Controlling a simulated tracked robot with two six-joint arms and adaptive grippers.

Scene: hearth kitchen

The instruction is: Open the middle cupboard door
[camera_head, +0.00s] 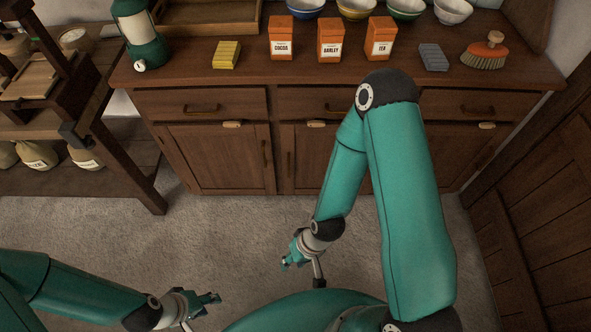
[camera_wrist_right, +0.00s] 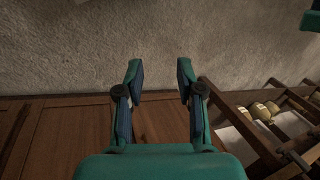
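The middle cupboard door (camera_head: 306,150) is a brown wooden panel in the sideboard. It looks closed, with a dark upright handle (camera_head: 289,163) near its left edge; my right arm hides much of its right part. My right gripper (camera_head: 287,259) is above the floor in front of the sideboard, below the middle door in the head view and apart from it. The right wrist view shows its two fingers (camera_wrist_right: 160,78) spread, with nothing between them. My left gripper (camera_head: 214,303) is low at the left, far from the door; its finger gap is unclear.
The left cupboard door (camera_head: 215,158) and the drawers (camera_head: 205,105) look closed. Orange tins (camera_head: 330,40), a yellow block (camera_head: 227,55), a lantern (camera_head: 140,38) and a brush (camera_head: 486,50) stand on top. A wooden rack (camera_head: 140,180) is at the left. Carpet (camera_head: 200,235) in front is clear.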

